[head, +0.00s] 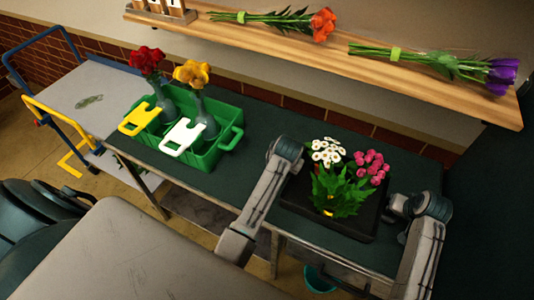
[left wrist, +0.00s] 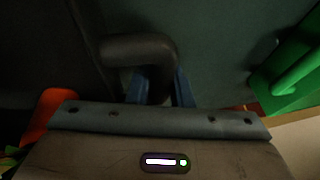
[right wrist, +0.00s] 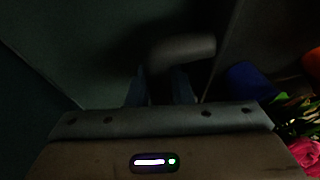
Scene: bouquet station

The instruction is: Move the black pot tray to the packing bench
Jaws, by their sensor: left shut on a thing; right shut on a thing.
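The black pot tray (head: 362,229) is at the right end of the dark green-topped bench (head: 258,118). It holds white flowers (head: 326,151), pink flowers (head: 372,166) and a leafy green plant (head: 340,192). My left gripper (head: 296,165) is shut on the tray's left handle, a dark bar (left wrist: 140,48) between the blue fingers in the left wrist view. My right gripper (head: 390,212) is shut on the right handle, seen as a dark bar (right wrist: 183,48) in the right wrist view. Whether the tray touches the bench top I cannot tell.
A green crate (head: 205,158) with red and yellow flowers in vases and two tags stands left of the tray, with bare bench between. A wooden shelf (head: 310,42) with cut flowers runs behind. A grey trolley (head: 85,95) stands at left. A teal bucket (head: 318,279) is below.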

